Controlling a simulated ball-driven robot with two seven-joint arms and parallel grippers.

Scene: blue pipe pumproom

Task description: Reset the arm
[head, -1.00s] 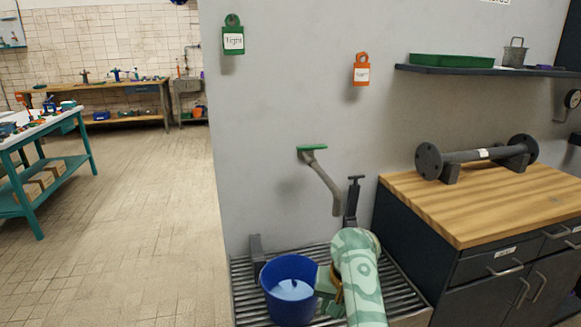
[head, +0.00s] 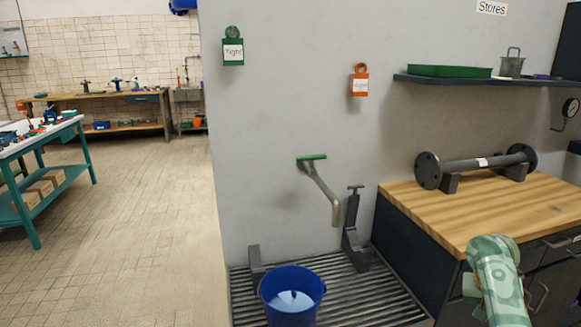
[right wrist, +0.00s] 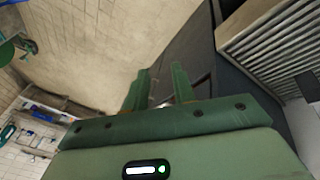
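My right arm (head: 495,275), patterned in pale and mid green, shows at the lower right of the head view, in front of the bench drawers. My right gripper shows in the right wrist view (right wrist: 160,88), with two green fingers apart and nothing seen between them. It points over the floor, with a slatted grate (right wrist: 270,45) to its right. My left gripper is not in view.
A blue bucket (head: 292,298) with pale liquid stands on the slatted grate. A grey clamp (head: 354,240) stands behind it. A wooden-topped bench (head: 500,215) carries a flanged pipe (head: 475,164). Open floor (head: 140,220) lies left of the wall.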

